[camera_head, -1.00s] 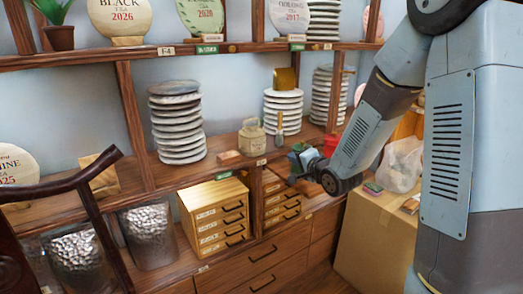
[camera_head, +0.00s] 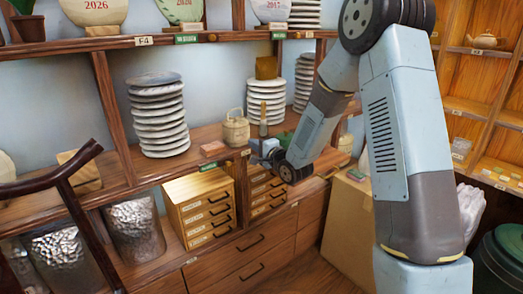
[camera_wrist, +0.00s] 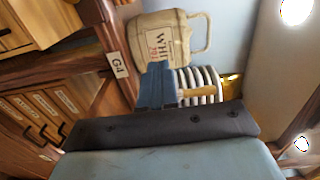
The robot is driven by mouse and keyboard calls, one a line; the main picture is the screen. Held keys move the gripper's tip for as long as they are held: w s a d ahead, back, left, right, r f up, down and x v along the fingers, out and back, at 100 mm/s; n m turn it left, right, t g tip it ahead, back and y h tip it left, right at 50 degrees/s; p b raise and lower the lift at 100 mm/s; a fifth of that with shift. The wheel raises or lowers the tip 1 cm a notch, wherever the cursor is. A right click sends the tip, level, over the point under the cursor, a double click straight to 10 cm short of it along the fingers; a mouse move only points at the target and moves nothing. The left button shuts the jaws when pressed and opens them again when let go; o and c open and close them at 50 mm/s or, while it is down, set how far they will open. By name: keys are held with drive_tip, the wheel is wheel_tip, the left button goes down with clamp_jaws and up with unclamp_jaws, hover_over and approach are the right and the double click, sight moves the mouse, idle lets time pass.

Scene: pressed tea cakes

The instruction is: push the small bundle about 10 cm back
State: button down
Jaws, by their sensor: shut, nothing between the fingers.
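The small bundle (camera_head: 236,130) is a beige wrapped pack with a loop handle and a label. It stands upright on the middle shelf near its front edge, left of a stack of wrapped tea cakes (camera_head: 266,98). My gripper (camera_head: 257,147) is low and to the right of the bundle at the shelf edge. In the wrist view my gripper's fingers (camera_wrist: 157,84) are together and empty, close to the bundle. I cannot tell whether they touch it.
A tan upright stick (camera_head: 263,118) stands just right of the bundle. A small reddish block (camera_head: 213,149) lies to its left. A tall tea cake stack (camera_head: 158,115) is farther left. Wooden drawer boxes (camera_head: 200,205) sit below. The wall is behind the bundle.

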sight(242, 136)
drive_tip(key=shift+x, duration=2.75)
